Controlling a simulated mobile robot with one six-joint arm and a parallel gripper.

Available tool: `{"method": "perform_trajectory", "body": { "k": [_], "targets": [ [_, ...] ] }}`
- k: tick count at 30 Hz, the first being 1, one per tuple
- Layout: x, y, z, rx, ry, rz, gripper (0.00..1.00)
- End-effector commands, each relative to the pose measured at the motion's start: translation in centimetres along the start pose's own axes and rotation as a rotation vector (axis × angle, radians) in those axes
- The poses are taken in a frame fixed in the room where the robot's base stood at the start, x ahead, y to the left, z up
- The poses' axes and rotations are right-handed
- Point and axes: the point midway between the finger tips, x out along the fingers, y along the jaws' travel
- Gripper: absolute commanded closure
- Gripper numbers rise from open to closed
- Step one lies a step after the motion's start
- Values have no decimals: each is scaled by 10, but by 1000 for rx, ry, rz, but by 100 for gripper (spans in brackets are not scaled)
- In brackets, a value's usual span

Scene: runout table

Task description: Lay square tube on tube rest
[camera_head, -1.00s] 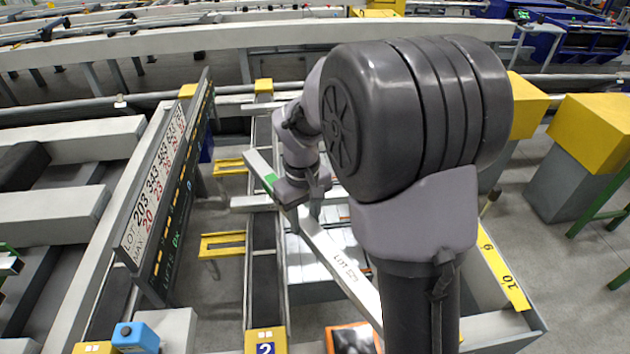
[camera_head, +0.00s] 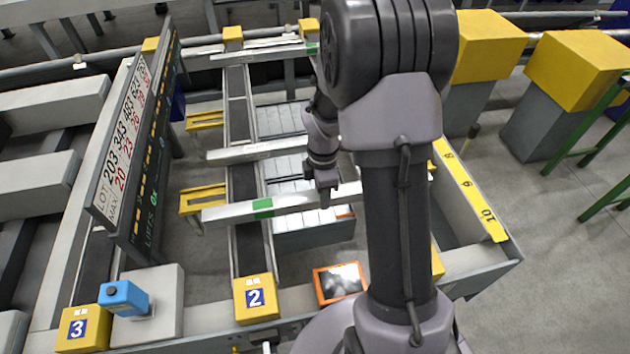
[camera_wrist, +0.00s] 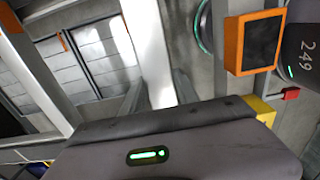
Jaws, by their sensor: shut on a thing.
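A long pale grey square tube (camera_head: 232,213) with a green band near its left end lies across the picture in the head view. My gripper (camera_head: 325,200) is shut on it, right of the green band. The tube's right part is hidden behind my arm. Yellow slotted brackets stand left of the dark rail, one by the tube's left end (camera_head: 203,197) and one farther back (camera_head: 205,120). I cannot tell which part is the tube rest.
Other pale bars lie across the rails behind, one in the middle (camera_head: 255,152) and one at the back (camera_head: 260,56). A dark signboard (camera_head: 140,135) stands left. An orange-framed screen (camera_head: 340,283) and a yellow block marked 2 (camera_head: 255,298) are in front.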

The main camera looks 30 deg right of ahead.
Motion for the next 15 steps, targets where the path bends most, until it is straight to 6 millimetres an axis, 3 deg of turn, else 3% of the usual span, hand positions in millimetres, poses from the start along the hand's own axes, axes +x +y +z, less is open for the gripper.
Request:
{"method": "perform_trajectory", "body": {
  "k": [3, 7, 11, 15],
  "targets": [
    [6, 30, 0, 0, 0, 2, 100],
    [6, 54, 0, -1, -1, 2, 100],
    [7, 64, 0, 0, 0, 1, 100],
    [28, 65, 0, 0, 0, -1, 100]
  ]
}}
